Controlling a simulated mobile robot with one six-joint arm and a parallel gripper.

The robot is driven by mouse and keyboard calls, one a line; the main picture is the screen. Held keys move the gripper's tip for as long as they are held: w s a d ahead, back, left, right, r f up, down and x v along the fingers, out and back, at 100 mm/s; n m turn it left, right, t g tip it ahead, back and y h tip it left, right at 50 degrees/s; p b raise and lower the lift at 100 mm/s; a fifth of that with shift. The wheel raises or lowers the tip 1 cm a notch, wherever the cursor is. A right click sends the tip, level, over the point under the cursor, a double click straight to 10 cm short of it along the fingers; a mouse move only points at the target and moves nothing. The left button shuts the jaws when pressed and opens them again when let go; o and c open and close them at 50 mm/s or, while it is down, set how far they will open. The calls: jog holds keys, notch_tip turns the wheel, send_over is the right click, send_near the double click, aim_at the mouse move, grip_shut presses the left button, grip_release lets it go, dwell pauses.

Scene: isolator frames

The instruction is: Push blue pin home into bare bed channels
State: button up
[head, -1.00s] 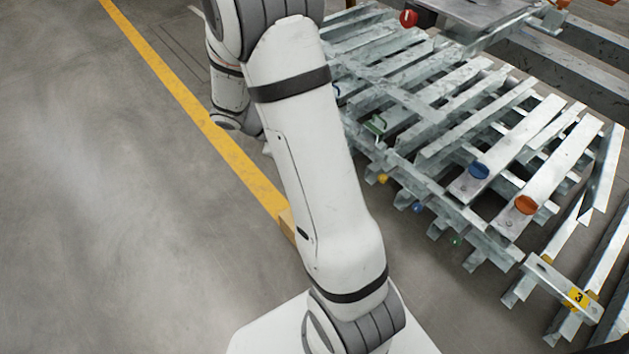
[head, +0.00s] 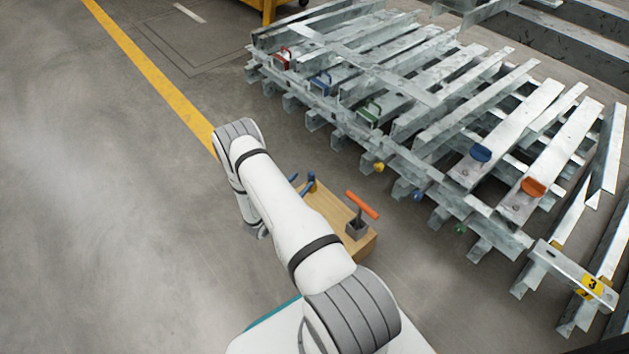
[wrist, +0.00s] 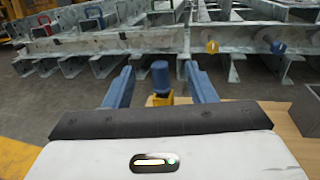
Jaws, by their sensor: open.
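A blue pin (wrist: 160,76) stands upright in a yellow holder (wrist: 160,99) on a wooden board (head: 335,207). My gripper (wrist: 160,66) is open, its two blue fingers on either side of the pin, with gaps visible between. Whether the fingers are level with the pin or short of it is hard to tell. In the head view my gripper (head: 301,183) is small and partly hidden behind my arm. The bed of galvanised steel channels (head: 440,105) lies beyond the board. A blue knob (head: 417,195) sits on the bed's near side; it also shows in the wrist view (wrist: 278,47).
An orange T-handle (head: 362,205) stands in a grey block (head: 357,231) on the board. The bed carries a yellow knob (head: 379,167), a green knob (head: 460,228), a blue disc (head: 480,153), an orange disc (head: 533,187) and coloured handles. Bare floor lies left.

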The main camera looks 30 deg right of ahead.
aim_at(309, 179)
jog(key=shift+a+f+n+t, duration=0.1)
jog(key=shift+f+n+t, duration=0.2)
jog(key=shift+f, duration=0.8)
jog(key=b+x, duration=0.2)
jog(key=x, duration=0.1)
jog(key=f+b+x, duration=0.1)
jog(key=b+x, duration=0.1)
jog(key=x, duration=0.2)
jog(key=shift+f, duration=0.2)
jog(key=shift+w+d+r, duration=0.2)
jog(key=shift+d, duration=0.1)
jog(key=shift+c, duration=0.4)
jog(key=c, duration=1)
